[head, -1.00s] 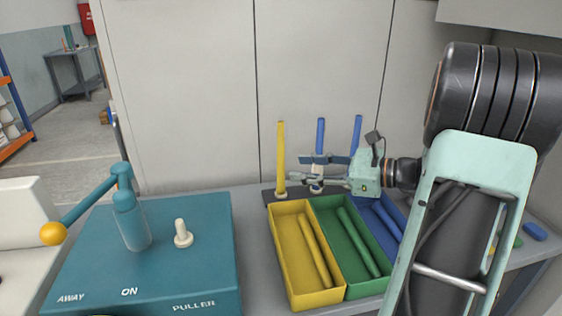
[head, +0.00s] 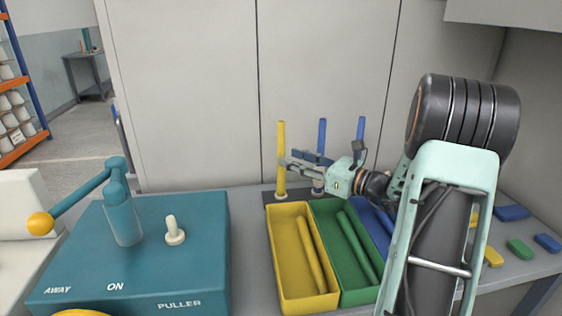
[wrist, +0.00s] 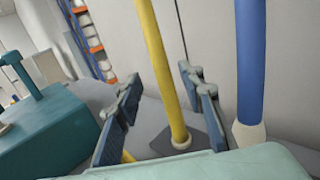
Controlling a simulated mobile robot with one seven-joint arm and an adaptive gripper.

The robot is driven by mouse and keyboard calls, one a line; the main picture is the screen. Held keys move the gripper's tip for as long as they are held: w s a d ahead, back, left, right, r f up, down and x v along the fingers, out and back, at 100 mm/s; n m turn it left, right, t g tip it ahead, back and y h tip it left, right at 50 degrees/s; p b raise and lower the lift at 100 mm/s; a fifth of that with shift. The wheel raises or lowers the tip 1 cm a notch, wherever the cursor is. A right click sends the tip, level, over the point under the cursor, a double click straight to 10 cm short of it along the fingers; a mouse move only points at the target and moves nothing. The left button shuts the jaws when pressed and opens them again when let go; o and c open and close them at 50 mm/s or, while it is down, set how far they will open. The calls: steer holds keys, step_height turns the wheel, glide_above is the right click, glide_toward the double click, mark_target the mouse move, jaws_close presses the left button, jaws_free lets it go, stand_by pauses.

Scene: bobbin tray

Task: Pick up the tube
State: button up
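A tall yellow tube (head: 281,142) stands upright on a pale round foot on a dark base (head: 268,196). Two blue tubes, one in the middle (head: 321,135) and one at the right (head: 360,130), stand in the same row. My gripper (head: 287,165) is open beside the yellow tube, pointing left across the middle blue one. In the wrist view the yellow tube (wrist: 168,70) shows between the two spread fingers (wrist: 160,108), and a blue tube (wrist: 250,60) stands outside the right finger. I cannot tell whether a finger touches the yellow tube.
A yellow tray (head: 285,268) and a green tray (head: 345,290) each hold a lying tube. A blue tray (head: 368,217) is partly hidden by my arm. A teal puller box (head: 75,265) with a lever is at the left. Coloured blocks (head: 511,213) lie at the right. A wall is behind.

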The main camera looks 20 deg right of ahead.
mark_target(284, 154)
steer(key=b+x, duration=0.1)
steer(key=x, duration=0.4)
steer(key=shift+d+r, duration=0.1)
steer(key=shift+r, duration=0.05)
jaws_close()
